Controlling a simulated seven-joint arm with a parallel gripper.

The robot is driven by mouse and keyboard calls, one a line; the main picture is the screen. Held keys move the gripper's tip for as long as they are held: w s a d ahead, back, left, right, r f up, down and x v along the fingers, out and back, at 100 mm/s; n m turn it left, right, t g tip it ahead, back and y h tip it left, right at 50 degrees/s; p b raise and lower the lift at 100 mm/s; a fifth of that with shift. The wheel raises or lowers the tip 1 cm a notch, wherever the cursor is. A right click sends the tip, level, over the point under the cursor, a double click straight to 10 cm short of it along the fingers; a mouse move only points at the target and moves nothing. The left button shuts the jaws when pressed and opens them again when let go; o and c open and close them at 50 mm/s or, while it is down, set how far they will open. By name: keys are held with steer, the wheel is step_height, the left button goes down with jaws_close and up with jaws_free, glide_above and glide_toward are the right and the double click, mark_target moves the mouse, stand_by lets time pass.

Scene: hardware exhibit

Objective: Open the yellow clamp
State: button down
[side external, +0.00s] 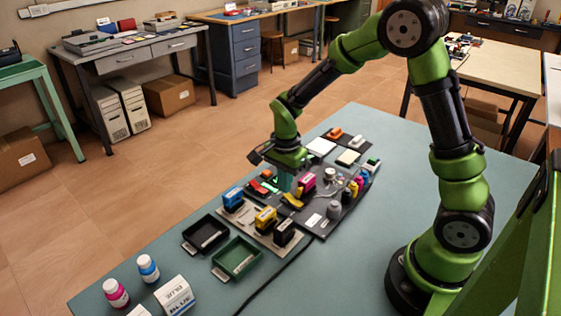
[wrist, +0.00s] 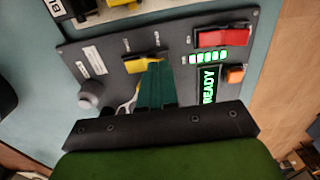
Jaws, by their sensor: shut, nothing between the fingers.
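The yellow clamp (wrist: 146,64) is a yellow lever on a dark grey panel (wrist: 110,63) in the wrist view. The yellow clamp also shows in the side view (side external: 292,200), just below and right of my gripper. My gripper (wrist: 156,66) has teal fingers, shut together and empty. Their tips are at the right part of the yellow clamp and hide some of it. I cannot tell whether they touch it. In the side view my gripper (side external: 284,190) points down over the panel.
On the panel are a red switch (wrist: 222,38), a lit READY display (wrist: 208,86), an orange button (wrist: 235,75) and a grey knob (wrist: 90,95). Ink blocks, including a magenta one (side external: 307,185), stand close by. A black tray (side external: 189,247) and green tray (side external: 221,273) sit front left.

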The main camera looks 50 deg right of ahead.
mark_target(289, 202)
steer(key=shift+f, duration=1.15)
steer(key=shift+r, duration=3.6)
steer(key=shift+w+d+r, duration=0.1)
steer(key=shift+r, duration=0.2)
steer(key=s+a+r+n+t+y, duration=0.15)
steer(key=s+r+n+t, duration=0.35)
steer(key=r, duration=0.8)
steer(key=s+a+r+n+t, duration=0.1)
steer(key=s+a+n+t, duration=0.1)
steer(key=s+n, duration=0.7)
steer(key=shift+s+a, duration=0.45)
steer(key=shift+a, duration=0.3)
